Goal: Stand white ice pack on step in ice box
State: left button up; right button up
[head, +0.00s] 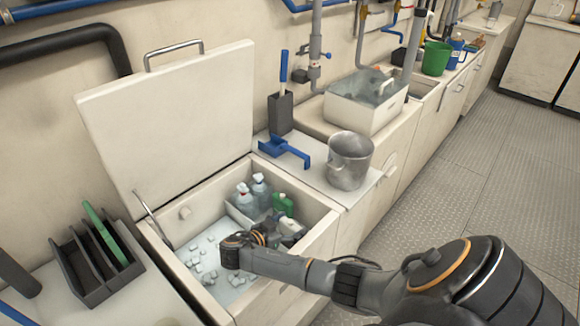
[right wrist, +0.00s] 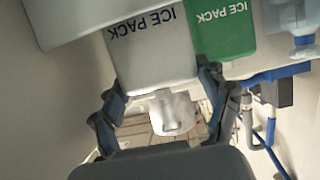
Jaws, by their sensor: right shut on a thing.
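The white ice pack (head: 291,228) is in the ice box (head: 322,222), at its right side. My right gripper (head: 268,236) reaches down into the box and is shut on this pack. In the right wrist view the white ice pack (right wrist: 150,55) sits between both fingers, its lettering upside down in the picture. The step (head: 238,216) is the raised part at the box's back right, partly hidden by my gripper. I cannot tell whether the pack touches it. My left gripper is out of view.
A green ice pack (head: 283,204) stands beside the white one, and clear bottles (head: 245,200) stand farther left. Ice cubes (head: 205,262) lie scattered on the box floor. The open lid (head: 170,120) rises behind. A metal pot (head: 349,162) stands on the counter to the right.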

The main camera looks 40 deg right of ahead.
jog(key=shift+r, duration=0.1)
jog(key=o, duration=1.8)
jog(key=v, duration=1.2)
jog(key=shift+b, duration=0.3)
